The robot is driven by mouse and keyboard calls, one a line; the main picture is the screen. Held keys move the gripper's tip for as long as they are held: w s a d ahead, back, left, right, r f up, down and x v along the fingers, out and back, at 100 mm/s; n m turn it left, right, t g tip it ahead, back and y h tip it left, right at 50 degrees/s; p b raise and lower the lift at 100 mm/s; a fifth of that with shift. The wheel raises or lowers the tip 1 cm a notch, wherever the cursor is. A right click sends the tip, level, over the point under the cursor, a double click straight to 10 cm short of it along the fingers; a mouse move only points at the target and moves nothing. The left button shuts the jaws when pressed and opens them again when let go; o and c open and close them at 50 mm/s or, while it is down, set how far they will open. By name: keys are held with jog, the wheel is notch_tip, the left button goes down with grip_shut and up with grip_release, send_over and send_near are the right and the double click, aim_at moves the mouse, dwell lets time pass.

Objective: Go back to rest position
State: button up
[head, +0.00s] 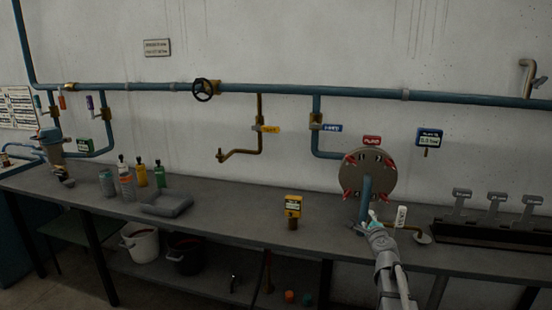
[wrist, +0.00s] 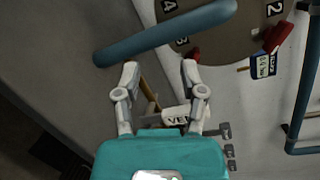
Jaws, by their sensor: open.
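My gripper (head: 372,217) is at the right part of the bench, just in front of the lower end of a blue pipe (head: 366,200) that comes down from a round flange (head: 369,172) with red clamps. In the wrist view my gripper (wrist: 160,66) has its two fingers apart with nothing held between them. The blue pipe (wrist: 165,33) crosses just beyond the fingertips; I cannot tell whether they touch it. The numbered flange (wrist: 215,40) is behind it. A white tag (wrist: 176,115) shows partly behind the fingers.
A yellow-topped device (head: 292,206) stands on the grey bench (head: 245,208) left of my arm. A dark rack with grey levers (head: 490,232) is at the right. Bottles (head: 141,174) and a grey tray (head: 167,204) are farther left. The bench between tray and yellow device is clear.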

jog(key=s+a+f+n+g+y, duration=0.3)
jog(key=s+a+f+n+g, duration=0.15)
jog(key=a+n, duration=0.3)
jog(key=s+a+f+n+g+y, duration=0.3)
jog(key=s+a+f+n, duration=0.2)
jog(key=a+n, duration=0.25)
jog(key=s+a+f+n+g+h, duration=0.25)
jog(key=s+f+n+g, duration=0.3)
jog(key=s, duration=0.55)
jog(key=s+d+f+n+g+h, duration=0.1)
jog(key=s+n+g+h, duration=0.2)
jog(key=s, duration=0.6)
notch_tip(320, 180, up, 12)
jog(key=g+p, duration=0.1)
jog(key=p, duration=1.2)
jog(key=shift+w+y, duration=0.15)
jog(key=shift+y, duration=0.2)
jog(key=shift+m, duration=0.25)
